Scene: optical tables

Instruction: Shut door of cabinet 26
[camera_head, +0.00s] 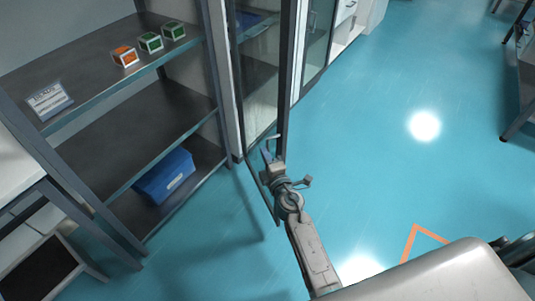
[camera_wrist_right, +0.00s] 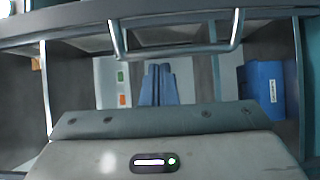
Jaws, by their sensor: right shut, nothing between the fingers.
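A tall cabinet door (camera_head: 285,75) with a dark frame and glass pane is in the middle of the head view. It appears to stand out from the cabinet row, but its exact angle is unclear. No number 26 is readable. My right gripper (camera_head: 271,152) is at the door's outer edge, by the handle (camera_head: 273,137). In the wrist view, the handle (camera_wrist_right: 175,50) is a metal bar crossing above the shut, empty fingers (camera_wrist_right: 158,84). I cannot tell whether the fingers touch the door. My left gripper is out of view.
An open shelf (camera_head: 125,135) on the left holds an orange cube (camera_head: 124,57), two green cubes (camera_head: 151,42), a label card (camera_head: 49,100) and a blue bin (camera_head: 165,176). Blue floor (camera_head: 400,120) is clear to the right. A table (camera_head: 520,110) stands at the far right.

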